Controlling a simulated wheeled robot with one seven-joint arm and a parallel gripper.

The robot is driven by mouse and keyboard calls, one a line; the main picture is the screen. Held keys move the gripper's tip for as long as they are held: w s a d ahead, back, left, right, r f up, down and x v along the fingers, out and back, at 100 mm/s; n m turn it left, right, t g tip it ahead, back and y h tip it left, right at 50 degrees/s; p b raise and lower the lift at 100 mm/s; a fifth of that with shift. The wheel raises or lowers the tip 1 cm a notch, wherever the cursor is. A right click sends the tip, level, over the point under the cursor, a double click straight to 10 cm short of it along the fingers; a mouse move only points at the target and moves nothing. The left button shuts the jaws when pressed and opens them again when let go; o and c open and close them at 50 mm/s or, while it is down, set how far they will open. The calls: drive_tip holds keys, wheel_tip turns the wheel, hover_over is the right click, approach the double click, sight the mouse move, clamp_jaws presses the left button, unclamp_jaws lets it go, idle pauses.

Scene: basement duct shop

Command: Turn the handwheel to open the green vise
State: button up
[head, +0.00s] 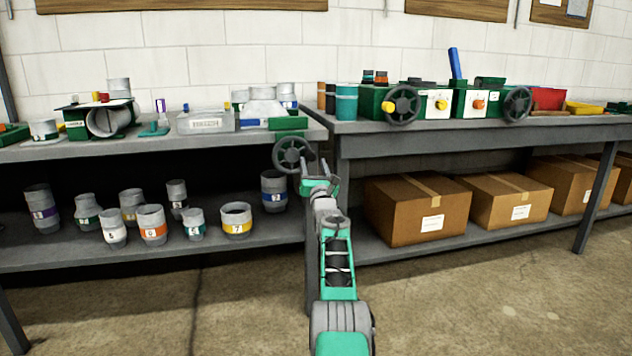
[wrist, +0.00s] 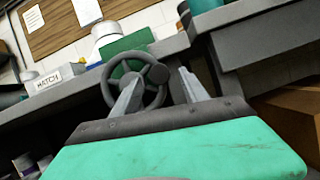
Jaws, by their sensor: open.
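The green vise (head: 288,123) sits at the right end of the left bench and shows as a green block in the wrist view (wrist: 128,44). Its dark grey handwheel (head: 292,155) hangs at the bench's front edge, and the wrist view shows its rim, spokes and a round knob (wrist: 158,74). My gripper (head: 316,164) is open, just right of the wheel in the head view. In the wrist view its two fingers (wrist: 160,76) point at the wheel, with the knob appearing between the tips. The left finger covers part of the wheel; I cannot tell if they touch.
The right bench (head: 420,142) holds green machines with two other dark handwheels (head: 402,105) (head: 517,103). Its edge stands close right of my gripper. Cardboard boxes (head: 415,208) and numbered cans (head: 151,224) fill the lower shelves. The front floor is clear.

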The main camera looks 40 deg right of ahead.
drive_tip(key=shift+v, duration=2.5)
